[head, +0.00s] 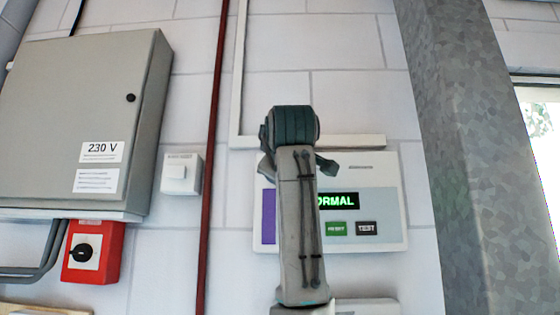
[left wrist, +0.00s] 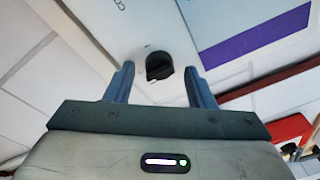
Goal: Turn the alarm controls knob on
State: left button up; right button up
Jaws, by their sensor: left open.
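The white alarm panel (head: 384,205) is on the brick wall, with a purple strip, a lit green display partly hidden (it ends "ORMAL"), a green RESET button and a dark TEST button. My left arm covers its left middle part. The black round knob (left wrist: 159,66) shows on the panel's white face in the left wrist view; it is hidden behind my arm in the head view. My left gripper (head: 294,163) is at the panel's upper part. Its fingers are open, one on each side of the knob, with visible gaps. My right gripper is out of view.
A grey 230 V cabinet (head: 70,115) hangs at left. Below it is a red box (head: 95,251) with a black rotary switch. A small white switch (head: 180,175) and a dark red pipe (head: 213,150) lie between. A grey column (head: 470,150) stands right of the panel.

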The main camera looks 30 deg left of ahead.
pick_arm(q)
jog(key=shift+c, duration=0.3)
jog(key=shift+d, duration=0.1)
jog(key=c, duration=0.9)
jog(key=shift+f+m+t+h+b, duration=0.2)
jog(key=shift+m+t+b, duration=0.45)
jog(key=shift+m+b, duration=3.2)
jog(key=shift+r+m+t+h+b, duration=0.1)
jog(key=shift+m+t+h+b, duration=0.4)
jog(key=shift+m+b, duration=3.3)
pick_arm(e)
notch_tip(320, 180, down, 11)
jog(key=p, duration=0.4)
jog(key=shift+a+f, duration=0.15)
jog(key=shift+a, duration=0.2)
pick_arm(q)
jog(key=m, duration=0.4)
jog(key=shift+m+t, duration=0.25)
jog(key=o, duration=0.9)
jog(key=shift+o, duration=0.3)
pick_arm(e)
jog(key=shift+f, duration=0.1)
